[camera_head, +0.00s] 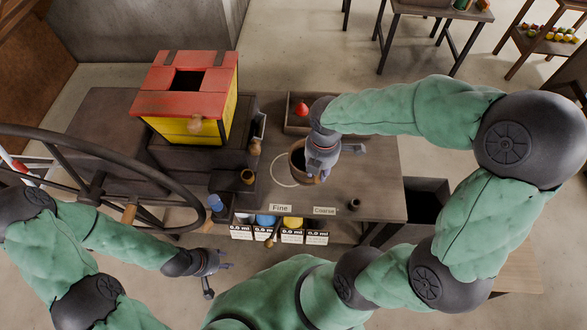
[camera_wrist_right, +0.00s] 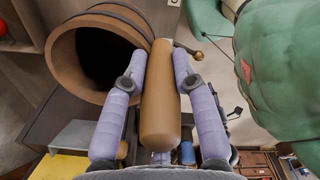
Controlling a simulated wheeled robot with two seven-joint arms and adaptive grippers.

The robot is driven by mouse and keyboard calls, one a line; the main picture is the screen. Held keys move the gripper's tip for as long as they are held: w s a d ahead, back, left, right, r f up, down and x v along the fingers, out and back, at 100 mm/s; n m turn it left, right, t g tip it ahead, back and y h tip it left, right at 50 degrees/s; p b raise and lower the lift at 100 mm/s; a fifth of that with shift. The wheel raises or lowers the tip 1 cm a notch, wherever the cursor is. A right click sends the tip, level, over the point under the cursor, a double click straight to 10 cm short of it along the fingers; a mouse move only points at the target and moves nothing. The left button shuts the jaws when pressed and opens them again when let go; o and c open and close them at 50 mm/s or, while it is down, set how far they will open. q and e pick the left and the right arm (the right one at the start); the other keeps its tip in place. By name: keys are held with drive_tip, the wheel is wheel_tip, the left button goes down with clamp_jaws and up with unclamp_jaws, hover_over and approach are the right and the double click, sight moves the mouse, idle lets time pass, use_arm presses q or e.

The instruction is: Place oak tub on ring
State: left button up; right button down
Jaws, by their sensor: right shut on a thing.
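The oak tub (camera_head: 297,153) is a brown wooden tub with a dark open mouth and a stout wooden handle. In the right wrist view the tub (camera_wrist_right: 68,62) shows at upper left, and its handle (camera_wrist_right: 160,105) lies between my fingers. My right gripper (camera_head: 322,165) is shut on this handle. The ring (camera_head: 273,172) is a thin white circle on the table. The tub hides its right part in the head view; I cannot tell whether the tub touches the table. My left gripper (camera_head: 212,275) is open and empty, low in front of the table.
A red and yellow hopper box (camera_head: 190,125) stands left of the ring, beside a large dark wheel (camera_head: 110,150). A tray (camera_head: 293,125) with a red object lies behind the tub. Labels "Fine" (camera_head: 280,208) and "Coarse" (camera_head: 324,211) mark the front edge. The table's right side (camera_head: 375,180) is clear.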

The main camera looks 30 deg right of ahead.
sight(297, 154)
drive_tip(key=w+f+b, duration=0.1)
drive_tip(key=w+f, duration=0.1)
drive_tip(key=w+a+f+b, duration=0.1)
drive_tip(key=w+f, duration=0.1)
drive_tip(key=w, duration=0.1)
drive_tip(key=w+a+f+b, duration=0.1)
drive_tip(key=w+f, duration=0.2)
drive_tip(key=shift+w, duration=0.1)
drive_tip(key=shift+w+f+b, duration=0.15)
drive_tip(key=shift+f+b, duration=0.05)
drive_tip(key=shift+b, duration=0.15)
drive_tip(key=shift+w+a+f+b, duration=0.15)
drive_tip(key=shift+f+b, duration=0.5)
drive_tip(key=shift+f, duration=1.2)
drive_tip(key=c, duration=1)
unclamp_jaws()
drive_tip(key=shift+r, duration=0.1)
wheel_tip(297, 154, up, 10)
drive_tip(key=p, duration=0.4)
drive_tip(key=shift+r, duration=1.05)
